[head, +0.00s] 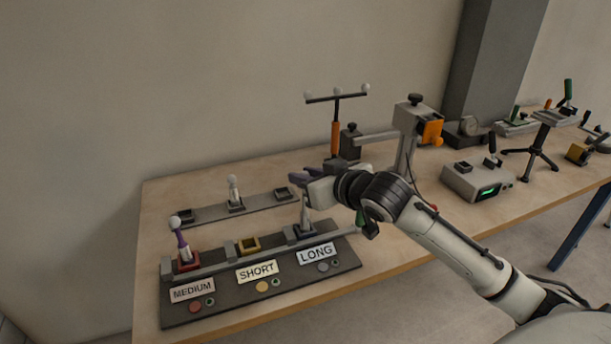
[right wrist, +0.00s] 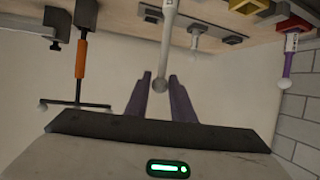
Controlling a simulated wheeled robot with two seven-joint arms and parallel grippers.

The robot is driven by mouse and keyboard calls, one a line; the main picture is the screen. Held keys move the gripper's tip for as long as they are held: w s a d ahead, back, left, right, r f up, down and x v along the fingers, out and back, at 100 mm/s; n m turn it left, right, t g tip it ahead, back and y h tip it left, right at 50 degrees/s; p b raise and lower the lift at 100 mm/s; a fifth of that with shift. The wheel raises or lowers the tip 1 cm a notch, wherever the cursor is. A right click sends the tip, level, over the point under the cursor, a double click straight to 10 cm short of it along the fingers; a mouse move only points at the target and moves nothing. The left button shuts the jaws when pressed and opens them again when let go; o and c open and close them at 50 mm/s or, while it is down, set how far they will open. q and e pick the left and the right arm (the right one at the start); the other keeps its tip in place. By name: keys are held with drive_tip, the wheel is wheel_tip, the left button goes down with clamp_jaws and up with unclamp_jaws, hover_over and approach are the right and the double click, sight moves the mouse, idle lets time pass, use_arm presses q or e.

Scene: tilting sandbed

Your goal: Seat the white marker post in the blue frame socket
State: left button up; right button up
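The white marker post (head: 304,214) stands about upright at the blue frame socket (head: 305,232), above the LONG label (head: 316,253). Its lower end meets the socket; how deep it sits I cannot tell. My right gripper (head: 303,176) is at the post's top and hides it in the head view. In the right wrist view, the purple fingers of my right gripper (right wrist: 160,80) are apart, with the white post's ball end (right wrist: 159,86) between them and narrow gaps beside it. My left gripper is not in view.
A purple post (head: 181,240) stands in the red socket (head: 188,260); the yellow socket (head: 248,245) is empty. A back rail (head: 260,204) holds another pale post (head: 234,190). An orange-handled T-bar (head: 335,135) and a grey stand (head: 405,150) rise behind my gripper. Instruments occupy the right.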

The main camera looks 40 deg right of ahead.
drive_tip(key=o, duration=0.4)
drive_tip(key=shift+c, duration=0.2)
drive_tip(key=shift+s, duration=0.1)
drive_tip(key=v, duration=1)
drive_tip(key=shift+r, duration=0.1)
